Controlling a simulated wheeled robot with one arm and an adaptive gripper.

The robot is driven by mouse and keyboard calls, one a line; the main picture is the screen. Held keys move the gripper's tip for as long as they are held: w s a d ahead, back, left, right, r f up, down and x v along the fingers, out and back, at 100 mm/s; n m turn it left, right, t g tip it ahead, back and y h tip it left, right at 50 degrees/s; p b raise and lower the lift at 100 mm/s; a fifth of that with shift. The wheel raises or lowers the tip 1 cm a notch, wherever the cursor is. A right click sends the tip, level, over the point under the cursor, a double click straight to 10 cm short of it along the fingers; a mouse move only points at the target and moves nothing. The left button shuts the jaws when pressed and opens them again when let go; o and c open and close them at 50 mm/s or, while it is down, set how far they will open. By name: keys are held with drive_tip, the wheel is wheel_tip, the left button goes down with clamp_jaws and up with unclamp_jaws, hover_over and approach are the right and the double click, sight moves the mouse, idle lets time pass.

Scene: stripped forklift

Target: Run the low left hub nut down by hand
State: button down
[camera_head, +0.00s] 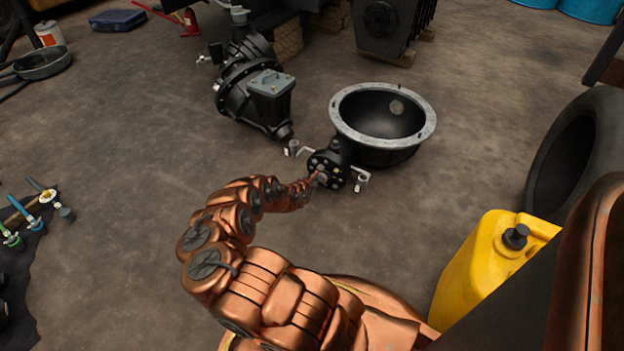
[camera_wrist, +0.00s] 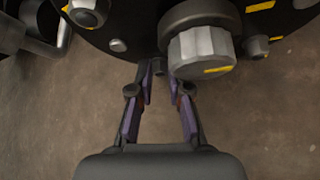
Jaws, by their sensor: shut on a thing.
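The black round hub (camera_head: 335,163) stands on the floor beside a black bowl-shaped housing; its dark face also fills the top of the wrist view (camera_wrist: 130,20). My gripper (camera_head: 316,177) reaches its lower left side. In the wrist view, the purple-padded fingers of my gripper (camera_wrist: 159,76) close in at the hub's lower edge. A small dark end, seemingly the low left hub nut (camera_wrist: 158,66), shows between the tips; most of it is hidden.
Other yellow-marked nuts (camera_wrist: 87,11) sit around the hub face. The bowl housing (camera_head: 384,115) stands behind right, and a black gear casing (camera_head: 255,95) behind left. A yellow canister (camera_head: 485,265) and a tyre (camera_head: 580,150) stand at right.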

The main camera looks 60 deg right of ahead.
drive_tip(key=shift+s+f+m+p, duration=0.1)
drive_tip(key=shift+s+m+p, duration=0.3)
drive_tip(key=shift+s, duration=0.2)
drive_tip(key=shift+d+m+t+p, duration=0.1)
drive_tip(key=shift+m+t+p, duration=0.5)
drive_tip(key=shift+t, duration=0.3)
drive_tip(key=shift+w+f+m+t, duration=0.15)
drive_tip(key=shift+m+t, duration=0.25)
drive_tip(key=shift+t, duration=0.2)
drive_tip(key=shift+w, duration=0.15)
drive_tip(key=c, duration=1.3)
unclamp_jaws()
drive_tip(key=shift+w+r+h, duration=0.1)
drive_tip(key=shift+r+h, duration=0.1)
drive_tip(key=shift+h, duration=0.1)
drive_tip(key=shift+o, duration=0.2)
drive_tip(key=shift+w, duration=0.1)
drive_tip(key=shift+w+n+g+b, duration=0.1)
drive_tip(key=shift+n+g+b, duration=0.25)
drive_tip(key=shift+n+g, duration=0.25)
drive_tip(key=shift+f+n+g+b, duration=0.15)
drive_tip(key=shift+n+g+b, duration=0.4)
drive_tip(key=shift+b, duration=0.35)
drive_tip(key=shift+g+b, duration=0.35)
